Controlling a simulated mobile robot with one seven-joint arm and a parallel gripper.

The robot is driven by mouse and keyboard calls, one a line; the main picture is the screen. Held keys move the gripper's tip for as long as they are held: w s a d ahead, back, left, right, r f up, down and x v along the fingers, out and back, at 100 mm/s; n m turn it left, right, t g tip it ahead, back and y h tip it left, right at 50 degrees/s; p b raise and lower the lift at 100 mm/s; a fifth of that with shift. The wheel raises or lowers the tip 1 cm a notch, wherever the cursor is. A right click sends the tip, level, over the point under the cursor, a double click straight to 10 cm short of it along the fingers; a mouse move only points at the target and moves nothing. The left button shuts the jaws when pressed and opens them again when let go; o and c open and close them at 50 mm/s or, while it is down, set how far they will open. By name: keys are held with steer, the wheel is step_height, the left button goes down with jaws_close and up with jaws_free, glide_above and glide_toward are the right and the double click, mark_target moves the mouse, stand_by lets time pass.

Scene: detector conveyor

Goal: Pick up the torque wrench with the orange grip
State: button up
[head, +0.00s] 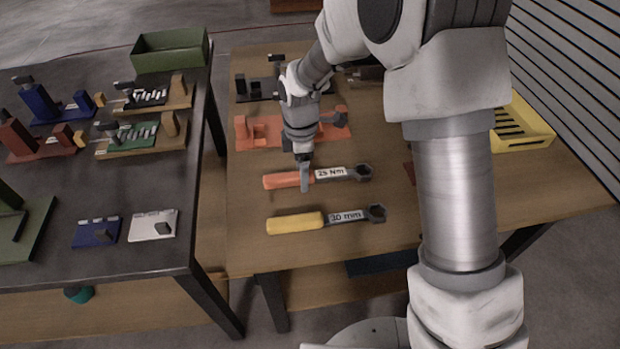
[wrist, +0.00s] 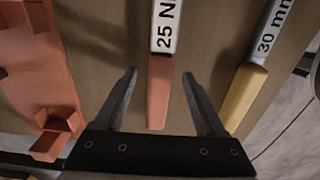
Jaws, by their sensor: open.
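The torque wrench with the orange grip (head: 283,180) lies flat on the wooden table, its "25 Nm" label facing up and its dark head pointing right in the head view. In the wrist view its orange grip (wrist: 160,95) lies between the fingers, with its label towards the top edge. My gripper (head: 304,184) is above the grip, close to where it meets the label. In the wrist view my gripper (wrist: 160,85) is open, with a finger on each side of the grip and a gap on both sides. I cannot tell the exact height of the fingertips.
A yellow-handled wrench (head: 295,223) marked "30 mm" lies parallel nearby; its handle (wrist: 243,95) is right of my fingers in the wrist view. An orange fixture (head: 255,133) stands behind. A yellow tray (head: 522,125) is at the right. A dark table (head: 165,255) holds several fixtures at left.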

steer(key=shift+f, duration=0.25)
jaws_close()
steer(key=shift+r, duration=0.1)
stand_by(1.2)
